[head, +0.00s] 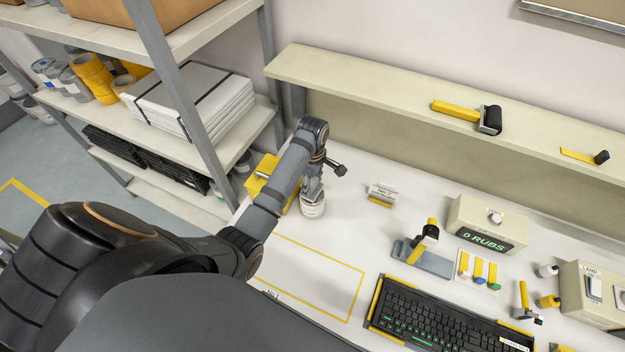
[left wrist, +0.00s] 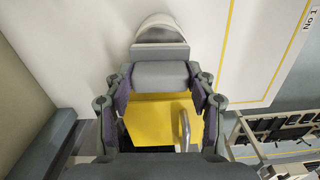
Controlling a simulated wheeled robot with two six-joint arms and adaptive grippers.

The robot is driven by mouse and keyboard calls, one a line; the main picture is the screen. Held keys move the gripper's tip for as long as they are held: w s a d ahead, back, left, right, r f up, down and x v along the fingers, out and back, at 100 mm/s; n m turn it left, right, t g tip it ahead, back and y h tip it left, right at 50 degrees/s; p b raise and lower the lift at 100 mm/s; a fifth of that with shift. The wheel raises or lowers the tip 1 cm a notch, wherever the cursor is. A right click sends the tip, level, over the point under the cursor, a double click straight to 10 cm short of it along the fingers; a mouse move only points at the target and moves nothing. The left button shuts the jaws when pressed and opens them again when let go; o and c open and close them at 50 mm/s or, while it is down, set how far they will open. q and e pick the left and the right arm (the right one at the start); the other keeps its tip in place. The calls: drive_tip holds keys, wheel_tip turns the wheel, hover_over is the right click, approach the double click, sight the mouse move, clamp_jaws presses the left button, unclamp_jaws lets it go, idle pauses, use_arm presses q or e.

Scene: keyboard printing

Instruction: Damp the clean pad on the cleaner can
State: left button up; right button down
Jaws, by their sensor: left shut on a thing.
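My left gripper (head: 312,188) points down over the white cleaner can (head: 313,209), near the back left of the white bench. In the left wrist view the gripper (left wrist: 160,78) is shut on a grey block (left wrist: 160,75), which I take for the clean pad. The rounded white top of the can (left wrist: 160,28) shows just beyond the block. I cannot tell whether the block touches the can. In the head view the gripper and arm hide the pad. My right gripper is not in view.
A yellow box (head: 262,172) with a metal handle stands beside the can. The keyboard (head: 445,325), a counter box (head: 487,222) reading "0 RUBS" and small tools lie to the right. A yellow-outlined area (head: 315,277) in front is mostly clear. Shelving (head: 185,90) stands left.

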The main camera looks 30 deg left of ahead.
use_arm(q)
drive_tip(key=shift+f, duration=0.8)
idle(1.5)
drive_tip(key=shift+r, duration=3.55)
